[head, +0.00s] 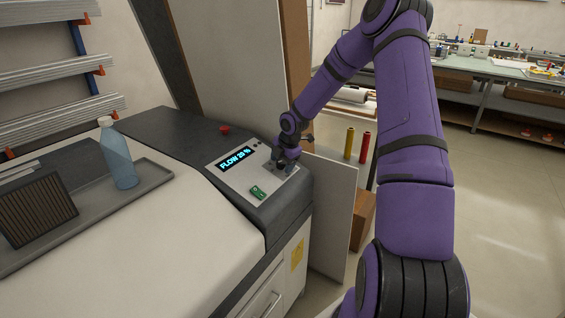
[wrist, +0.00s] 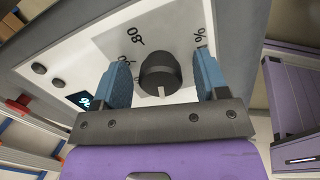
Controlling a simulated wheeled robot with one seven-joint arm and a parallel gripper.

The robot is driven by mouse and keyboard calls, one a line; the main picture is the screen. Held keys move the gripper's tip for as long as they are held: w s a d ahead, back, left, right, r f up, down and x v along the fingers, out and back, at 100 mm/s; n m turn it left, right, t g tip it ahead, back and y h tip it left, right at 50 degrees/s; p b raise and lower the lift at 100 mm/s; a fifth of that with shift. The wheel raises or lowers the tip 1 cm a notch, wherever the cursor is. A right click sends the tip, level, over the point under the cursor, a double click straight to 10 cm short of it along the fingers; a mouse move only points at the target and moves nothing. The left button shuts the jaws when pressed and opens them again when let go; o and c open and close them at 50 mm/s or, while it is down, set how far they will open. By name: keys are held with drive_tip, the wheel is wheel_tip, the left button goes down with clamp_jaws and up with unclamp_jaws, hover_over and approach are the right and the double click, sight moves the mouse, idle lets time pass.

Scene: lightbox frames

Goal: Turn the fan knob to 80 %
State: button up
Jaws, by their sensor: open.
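The fan knob (wrist: 160,72) is a round black knob with a pale pointer mark, on a light scale plate with printed numbers and a % sign. In the wrist view it sits between the two blue fingers of my gripper (wrist: 164,80), which are open, with a gap on each side. In the head view my gripper (head: 286,160) is over the right part of the control panel, and the knob is mostly hidden there. The display (head: 235,159) reads FLOW 20 %.
A clear blue bottle (head: 118,160) and a dark ribbed filter (head: 38,208) stand on a grey tray (head: 152,172) at left. Red and yellow rolls (head: 365,147) stand behind the machine.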

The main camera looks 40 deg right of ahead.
drive_tip(key=c, duration=0.9)
